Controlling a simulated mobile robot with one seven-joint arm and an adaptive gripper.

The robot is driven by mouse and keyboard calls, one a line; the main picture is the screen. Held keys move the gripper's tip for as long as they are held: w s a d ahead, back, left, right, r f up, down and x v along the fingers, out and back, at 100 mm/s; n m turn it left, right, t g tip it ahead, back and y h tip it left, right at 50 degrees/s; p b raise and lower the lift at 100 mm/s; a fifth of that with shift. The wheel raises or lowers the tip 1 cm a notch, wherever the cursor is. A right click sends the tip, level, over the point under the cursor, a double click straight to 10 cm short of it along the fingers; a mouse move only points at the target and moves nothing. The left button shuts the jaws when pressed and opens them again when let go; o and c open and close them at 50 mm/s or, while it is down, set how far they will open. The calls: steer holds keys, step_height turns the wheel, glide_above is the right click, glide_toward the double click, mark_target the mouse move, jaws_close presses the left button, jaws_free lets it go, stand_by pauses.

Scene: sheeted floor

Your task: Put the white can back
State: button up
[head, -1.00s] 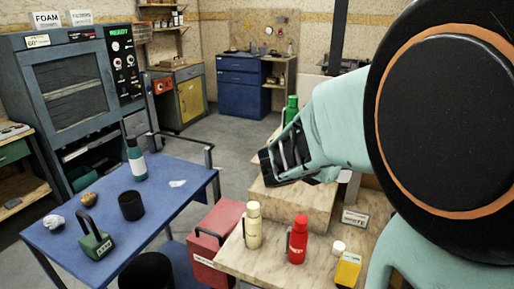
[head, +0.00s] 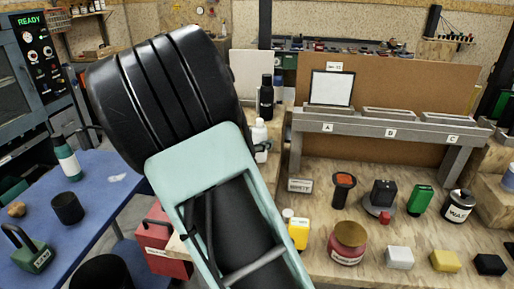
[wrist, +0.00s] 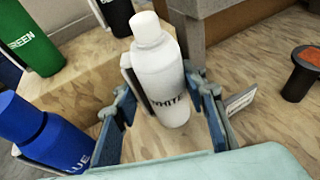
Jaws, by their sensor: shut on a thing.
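The white can (wrist: 160,80) is a white bottle with a narrower cap, marked WHITE, upright between my fingers in the wrist view. My gripper (wrist: 166,98) is shut on its body, with one blue-grey finger on each side. In the head view the white can (head: 259,134) shows behind my arm, with only a bit of my gripper (head: 262,150) visible beside it. I cannot tell whether its base touches the wooden surface below.
A blue can (wrist: 40,135) and a green can (wrist: 36,48) stand to the left in the wrist view. A black bottle (head: 266,98) stands behind.

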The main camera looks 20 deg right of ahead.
steer(key=shift+f, duration=0.85)
steer(key=shift+f, duration=0.2)
steer(key=o, duration=0.7)
steer(key=shift+r, duration=0.15)
steer(key=shift+s+a+r, duration=0.1)
steer(key=shift+a, duration=0.1)
steer(key=p+v, duration=0.1)
steer(key=v, duration=1)
steer(key=shift+s+a+r, duration=0.1)
steer(key=shift+s+a, duration=0.15)
